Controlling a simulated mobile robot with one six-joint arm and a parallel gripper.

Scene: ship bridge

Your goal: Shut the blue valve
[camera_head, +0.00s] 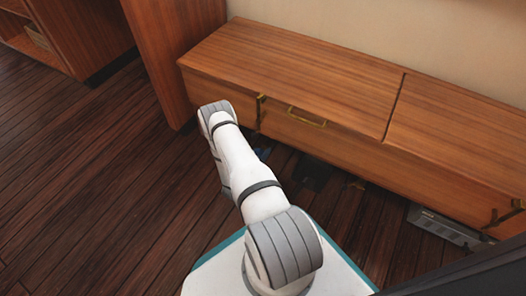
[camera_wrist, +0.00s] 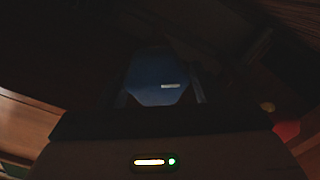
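In the dark wrist view a blue faceted thing (camera_wrist: 155,75), probably the blue valve, stands straight ahead with a small pale mark on it. My gripper (camera_wrist: 160,92) has one finger on each side of it. The fingers are apart and the blue thing fills most of the space between them; the dark hides whether they touch it. In the head view my arm reaches down to the front of a low wooden cabinet, and my gripper is hidden behind the arm. A small blue bit (camera_head: 262,153) shows low by the cabinet's underside; I cannot tell whether it is the valve.
The low wooden cabinet (camera_head: 300,75) runs along the wall, with brass handles and a dark gap beneath. A grey metal box (camera_head: 443,228) lies under its right part. A red thing (camera_wrist: 287,130) shows at the wrist view's right. Wooden floor (camera_head: 80,170) at left is clear.

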